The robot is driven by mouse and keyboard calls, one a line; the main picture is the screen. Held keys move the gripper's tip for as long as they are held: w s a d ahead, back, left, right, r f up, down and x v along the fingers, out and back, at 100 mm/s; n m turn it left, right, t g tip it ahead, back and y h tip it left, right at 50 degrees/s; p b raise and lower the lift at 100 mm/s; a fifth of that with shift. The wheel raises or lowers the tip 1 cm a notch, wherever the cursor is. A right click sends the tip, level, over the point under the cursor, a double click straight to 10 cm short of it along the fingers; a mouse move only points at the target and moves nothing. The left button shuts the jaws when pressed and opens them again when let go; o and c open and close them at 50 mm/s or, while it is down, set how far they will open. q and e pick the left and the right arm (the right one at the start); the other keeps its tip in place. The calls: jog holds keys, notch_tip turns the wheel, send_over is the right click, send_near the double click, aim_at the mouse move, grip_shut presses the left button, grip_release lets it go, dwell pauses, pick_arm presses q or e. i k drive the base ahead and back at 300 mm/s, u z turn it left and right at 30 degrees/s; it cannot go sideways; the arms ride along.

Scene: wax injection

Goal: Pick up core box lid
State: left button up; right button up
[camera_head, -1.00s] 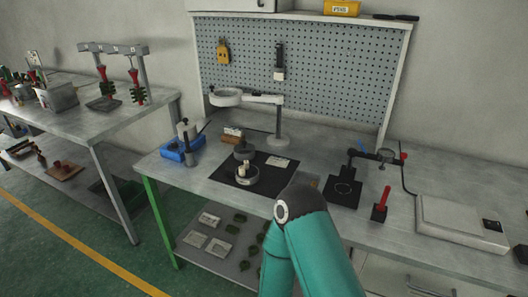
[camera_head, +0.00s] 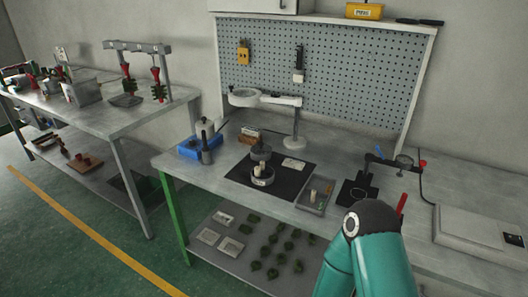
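A round grey lid-like piece (camera_head: 261,153) stands at the back of the black mat (camera_head: 238,174). Just in front of it is a round grey box (camera_head: 262,178) with pale pieces in or on it; the two overlap in the picture, and I cannot tell whether they touch. I cannot tell for certain which piece is the core box lid. One of my teal arms comes in from the bottom right, apart from the mat. Its gripper is hidden behind the arm, and the other arm is out of view.
A grey tray (camera_head: 316,208) with small pale pieces lies right of the mat. A magnifier lamp (camera_head: 296,128) stands behind the mat. A blue holder (camera_head: 190,149) is at left. A large light box (camera_head: 468,228) sits at right. Bare bench lies left of the mat.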

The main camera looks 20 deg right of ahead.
aim_at(260, 151)
jog(key=u, duration=0.05)
jog(key=i, duration=1)
jog(key=z, duration=0.05)
